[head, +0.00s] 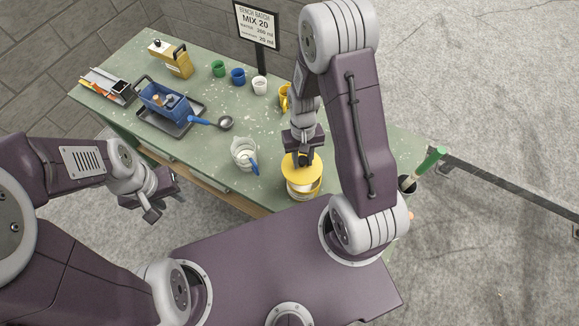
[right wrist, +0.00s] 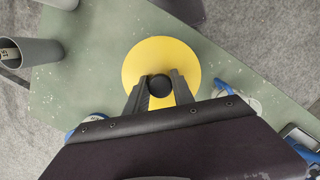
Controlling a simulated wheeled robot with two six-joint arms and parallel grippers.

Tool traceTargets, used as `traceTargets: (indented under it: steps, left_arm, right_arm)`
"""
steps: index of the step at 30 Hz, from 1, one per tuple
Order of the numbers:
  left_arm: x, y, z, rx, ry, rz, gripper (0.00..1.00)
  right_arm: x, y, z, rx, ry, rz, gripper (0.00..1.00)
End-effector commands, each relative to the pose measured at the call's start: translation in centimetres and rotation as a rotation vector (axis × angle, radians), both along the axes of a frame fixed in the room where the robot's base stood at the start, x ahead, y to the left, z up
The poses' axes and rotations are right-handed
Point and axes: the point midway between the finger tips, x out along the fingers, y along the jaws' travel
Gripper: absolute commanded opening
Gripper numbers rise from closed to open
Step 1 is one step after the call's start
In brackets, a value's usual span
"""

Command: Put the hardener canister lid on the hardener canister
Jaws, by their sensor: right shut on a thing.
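The hardener canister lid (head: 302,166) is a round yellow disc with a black knob, seen also in the right wrist view (right wrist: 178,55). My right gripper (head: 304,158) is shut on the knob, with a finger on each side of it (right wrist: 158,87). The hardener canister (head: 304,191), pale with a yellow band, stands directly below the lid near the bench's front edge. The lid hides its mouth, and I cannot tell whether the two touch. My left gripper (head: 163,206) is open and empty, in front of the bench at the left.
A ladle (head: 224,123), a tray with a blue bin (head: 160,100), a yellow can (head: 171,58) and several cups stand farther back. A dark holder (head: 407,184) is at the right.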

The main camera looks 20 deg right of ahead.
Motion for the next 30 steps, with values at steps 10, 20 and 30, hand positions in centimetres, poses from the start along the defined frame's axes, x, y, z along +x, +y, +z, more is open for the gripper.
traceTargets:
  steps: [10,20,30]
  left_arm:
    - [0.0,0.0,0.0,0.000,0.000,0.000,0.36]
    - [0.0,0.0,-2.9,0.000,0.000,0.000,0.36]
    - [0.0,0.0,-5.3,0.000,0.000,0.000,0.36]
  right_arm:
    - [-0.1,-0.9,0.0,0.000,0.002,-0.032,0.00]
    - [-0.1,-0.8,-3.1,0.001,0.002,-0.031,0.00]
    - [-0.1,-0.8,-6.1,0.000,0.002,-0.030,0.00]
